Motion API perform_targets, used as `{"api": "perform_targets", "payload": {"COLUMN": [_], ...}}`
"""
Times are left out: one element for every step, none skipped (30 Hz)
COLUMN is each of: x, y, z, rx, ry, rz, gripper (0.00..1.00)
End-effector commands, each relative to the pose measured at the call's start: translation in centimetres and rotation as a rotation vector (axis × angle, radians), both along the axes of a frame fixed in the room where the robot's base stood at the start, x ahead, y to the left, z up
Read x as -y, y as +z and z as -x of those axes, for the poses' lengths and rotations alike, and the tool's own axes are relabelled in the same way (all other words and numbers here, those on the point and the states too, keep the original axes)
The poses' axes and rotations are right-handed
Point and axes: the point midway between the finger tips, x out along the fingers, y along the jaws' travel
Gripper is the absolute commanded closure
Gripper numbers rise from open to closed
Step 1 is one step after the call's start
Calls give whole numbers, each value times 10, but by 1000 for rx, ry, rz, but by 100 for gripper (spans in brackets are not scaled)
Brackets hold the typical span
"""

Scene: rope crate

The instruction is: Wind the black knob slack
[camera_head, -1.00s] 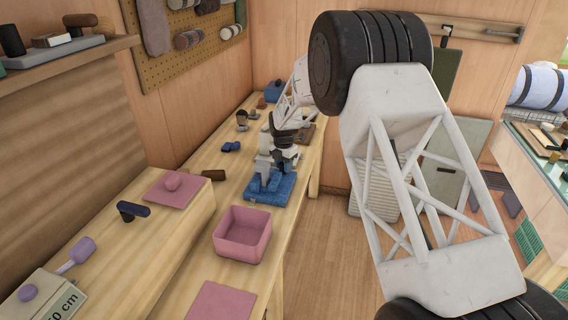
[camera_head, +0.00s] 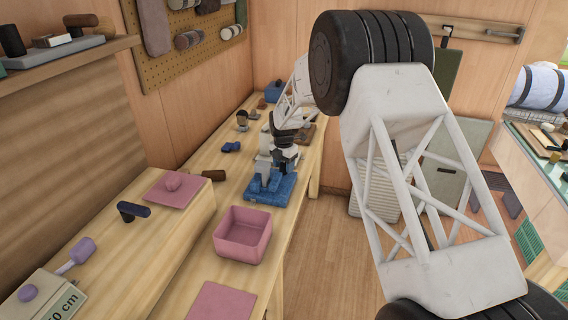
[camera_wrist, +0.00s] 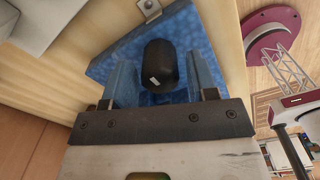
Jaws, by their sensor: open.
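The black knob (camera_wrist: 161,67) shows in the wrist view as a dark, rounded cylinder with a small white mark on it. It stands over a blue base (camera_wrist: 205,45), which also shows on the bench in the head view (camera_head: 283,193). My gripper (camera_wrist: 160,78) is open, with one finger on each side of the knob. Gaps show between the knob and both fingers. In the head view my gripper (camera_head: 282,165) is over the blue base, and the knob is hidden there.
A pink open box (camera_head: 228,250) stands in front of the blue base on the wooden bench. A brown cylinder (camera_head: 214,175) and a small blue object (camera_head: 231,147) lie to the left.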

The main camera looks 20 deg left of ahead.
Motion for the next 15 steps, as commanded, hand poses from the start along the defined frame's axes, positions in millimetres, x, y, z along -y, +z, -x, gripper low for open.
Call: {"api": "perform_targets", "payload": {"x": [0, 0, 0, 0, 0, 0, 0, 0, 0, 0, 0, 0, 0, 0, 0], "y": [3, 5, 7, 8, 10, 12, 14, 16, 18, 20, 21, 24, 25, 27, 29], "z": [0, 0, 0, 0, 0, 0, 0, 0, 0, 0, 0, 0, 0, 0, 0], "rx": [1, 1, 1, 1, 1, 1, 1, 0, 0, 0, 0, 0, 0, 0, 1], "ry": [0, 0, 0, 0, 0, 0, 0, 0, 0, 0, 0, 0, 0, 0, 0], "rz": [-1, -1, -1, -1, -1, -1, -1, 0, 0, 0, 0, 0, 0, 0, -1], "gripper": [47, 47, 47, 47, 47, 47, 47, 47, 47, 47, 47, 47, 47, 47, 47]}}
